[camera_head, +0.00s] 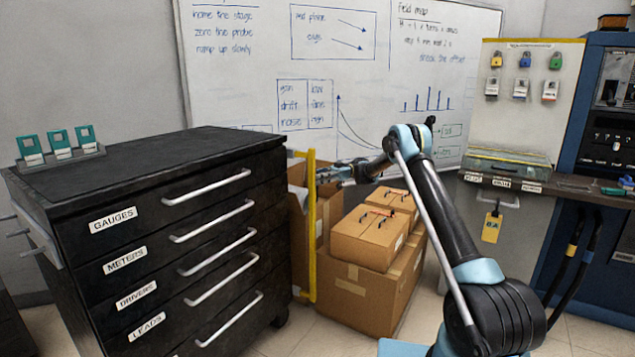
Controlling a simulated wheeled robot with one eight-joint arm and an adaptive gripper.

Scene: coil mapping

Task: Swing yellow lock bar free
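The yellow lock bar (312,235) stands upright along the right side of the black drawer cabinet (150,240). Short yellow arms run from its top and bottom toward the cabinet. My arm reaches in from the lower right, and my gripper (326,175) is at the upper part of the bar, just to its right in the picture. The fingers are small and partly merge with the bar, so I cannot tell whether they touch it or are open or shut.
Cardboard boxes (365,290) are stacked right of the bar, below my forearm. A whiteboard (250,60) stands behind. A bench with a glass-topped case (508,165) and a blue instrument rack (605,150) are at the right. Teal gauges (60,143) sit on the cabinet.

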